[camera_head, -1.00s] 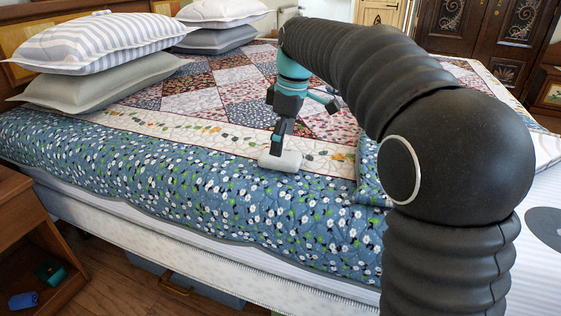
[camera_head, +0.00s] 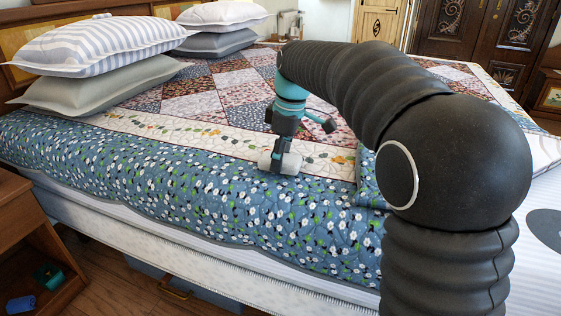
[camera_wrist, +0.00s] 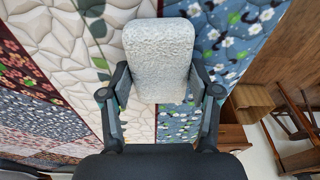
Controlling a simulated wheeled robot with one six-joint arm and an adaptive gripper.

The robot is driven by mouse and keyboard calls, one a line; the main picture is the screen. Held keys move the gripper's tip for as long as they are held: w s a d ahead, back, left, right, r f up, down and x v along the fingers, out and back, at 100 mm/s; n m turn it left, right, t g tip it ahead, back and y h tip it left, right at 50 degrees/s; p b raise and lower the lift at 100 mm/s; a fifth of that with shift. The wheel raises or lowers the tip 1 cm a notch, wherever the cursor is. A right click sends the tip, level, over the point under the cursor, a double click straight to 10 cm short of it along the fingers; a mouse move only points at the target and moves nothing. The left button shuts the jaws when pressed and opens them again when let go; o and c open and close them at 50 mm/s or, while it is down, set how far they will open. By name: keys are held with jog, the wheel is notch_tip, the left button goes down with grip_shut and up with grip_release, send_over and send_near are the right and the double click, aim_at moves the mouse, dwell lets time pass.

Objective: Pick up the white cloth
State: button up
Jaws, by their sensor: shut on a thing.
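The white cloth (camera_head: 291,163) is a small, rolled-looking bundle on the blue floral edge of the quilt. My gripper (camera_head: 278,166) is down at it, with its fingers over the bundle's middle. In the wrist view, the cloth (camera_wrist: 159,60) stands out as a pale, rough-textured block between the two fingers of my gripper (camera_wrist: 160,98). One finger presses on each side of it, so the gripper is shut on it. I cannot tell whether the cloth is lifted clear of the quilt or still touches it.
The bed's patchwork quilt (camera_head: 180,190) spreads around the cloth, mostly bare. Striped and grey pillows (camera_head: 100,42) are stacked at the headboard. A wooden nightstand (camera_head: 25,240) stands at the lower left, with small blue and green items in it. Dark carved doors (camera_head: 480,30) stand at the back.

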jog(key=shift+r, duration=0.6)
notch_tip(320, 180, up, 3)
jog(key=shift+f+p, duration=0.1)
jog(key=shift+p, duration=0.3)
jog(key=w+d+r+p, duration=0.3)
jog(key=w+d+r, duration=0.2)
jog(key=w, duration=0.5)
jog(key=shift+w+d+r, duration=0.15)
jog(key=shift+d+r, duration=0.15)
jog(key=shift+r, duration=0.65)
